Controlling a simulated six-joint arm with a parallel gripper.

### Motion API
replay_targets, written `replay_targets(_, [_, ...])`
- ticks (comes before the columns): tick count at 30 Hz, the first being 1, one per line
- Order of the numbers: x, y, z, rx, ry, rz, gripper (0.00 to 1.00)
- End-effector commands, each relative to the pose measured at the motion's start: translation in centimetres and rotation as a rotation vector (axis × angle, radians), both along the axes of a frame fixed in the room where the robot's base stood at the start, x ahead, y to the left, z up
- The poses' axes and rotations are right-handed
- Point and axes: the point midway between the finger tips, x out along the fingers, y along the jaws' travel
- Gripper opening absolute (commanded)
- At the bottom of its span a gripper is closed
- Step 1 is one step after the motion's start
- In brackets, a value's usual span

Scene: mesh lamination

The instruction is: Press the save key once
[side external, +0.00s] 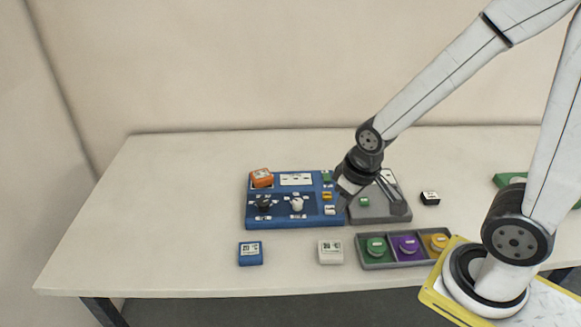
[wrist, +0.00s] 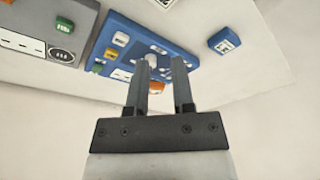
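A blue control panel (side external: 287,222) lies on the table, with a display, two knobs and a column of small keys at its right edge: a green key (side external: 326,177), a yellow key (side external: 327,196) and a white key (side external: 329,210). The same column shows in the wrist view, with the yellow key (wrist: 120,39) and green key (wrist: 97,68). The labels are too small to read, so I cannot tell which is the save key. My gripper (side external: 372,206) is above the right side of the panel and the neighbouring grey panel. Its fingers (wrist: 163,62) are apart and empty.
A grey panel (side external: 370,215) with a green key stands right of the blue one. In front are a blue block (side external: 250,253), a white block (side external: 330,251) and a tray (side external: 380,264) with round pieces. A black block (side external: 430,198) lies right. The table's left is clear.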

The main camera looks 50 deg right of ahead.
Motion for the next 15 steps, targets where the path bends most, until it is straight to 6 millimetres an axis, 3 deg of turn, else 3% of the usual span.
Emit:
replay_targets(1, [0.00,0.00,0.00,0.000,0.000,0.000,0.12])
replay_targets(2, [0.00,0.00,0.00,0.000,0.000,0.000,0.02])
replay_targets(3, [0.00,0.00,0.00,0.000,0.000,0.000,0.00])
replay_targets(15, [0.00,0.00,0.00,0.000,0.000,0.000,0.00])
